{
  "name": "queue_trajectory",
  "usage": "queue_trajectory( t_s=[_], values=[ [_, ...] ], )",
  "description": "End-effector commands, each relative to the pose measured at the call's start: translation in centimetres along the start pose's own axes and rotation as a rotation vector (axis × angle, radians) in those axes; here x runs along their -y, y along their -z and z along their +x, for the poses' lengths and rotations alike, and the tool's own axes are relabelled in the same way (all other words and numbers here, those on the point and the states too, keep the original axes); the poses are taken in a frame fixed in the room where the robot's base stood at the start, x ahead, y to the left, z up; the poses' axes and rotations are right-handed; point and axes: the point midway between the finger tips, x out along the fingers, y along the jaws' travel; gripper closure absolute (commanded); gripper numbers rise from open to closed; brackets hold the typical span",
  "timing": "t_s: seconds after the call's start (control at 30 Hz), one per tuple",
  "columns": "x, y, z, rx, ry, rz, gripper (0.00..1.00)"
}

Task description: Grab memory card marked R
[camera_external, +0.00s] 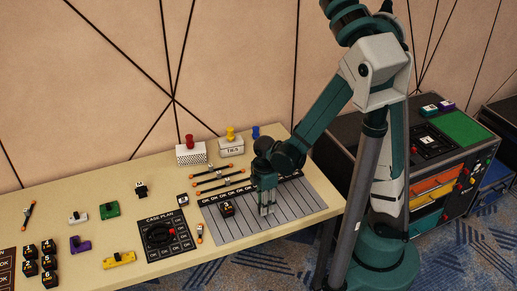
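I cannot read an R on any item at this size, so I cannot tell which thing is the memory card marked R. A small white-faced dark piece (183,199) lies left of the grey striped board (290,208), its marking unreadable. A black cube with a pale mark (227,208) sits on the board's left part. My gripper (267,211) points down over the middle of the board, right of that cube. Its fingers are small here, and I cannot tell whether they are open or touching anything.
A dark "CASE PLAN" panel (178,247) lies left of the board. Several black cubes (48,263) are at the front left. Green (109,210), purple (80,244) and yellow (119,259) pieces lie nearby. Boxes (191,153) stand behind. A drawer cabinet (425,165) is at right.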

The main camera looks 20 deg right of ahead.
Motion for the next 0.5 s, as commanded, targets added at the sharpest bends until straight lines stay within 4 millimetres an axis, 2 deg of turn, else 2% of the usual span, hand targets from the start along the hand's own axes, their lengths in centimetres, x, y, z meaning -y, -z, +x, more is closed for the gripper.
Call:
queue_trajectory(
  t_s=[0.2,0.4,0.5],
  values=[
    [0.0,0.0,0.0,0.0,0.0,0.0,0.71],
    [0.0,0.0,-0.01,0.0,0.0,0.0,0.96],
    [0.0,0.0,-0.01,0.0,0.0,0.0,0.98]
  ],
)
